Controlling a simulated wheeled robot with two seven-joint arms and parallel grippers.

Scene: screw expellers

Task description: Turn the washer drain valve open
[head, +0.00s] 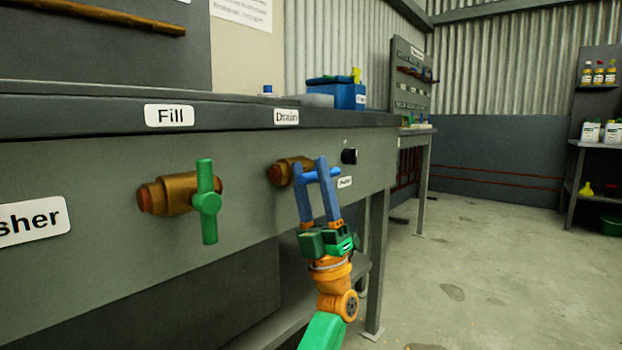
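The drain valve (280,174) is a brass fitting on the grey washer front, under the "Drain" label (286,116). My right gripper is not in view.
The fill valve (208,202), with a green upright handle, is to the left under the "Fill" label (168,115). A black knob (349,156) is just right of the drain valve. A blue box (338,93) stands on the counter. The floor (480,270) at right is clear.

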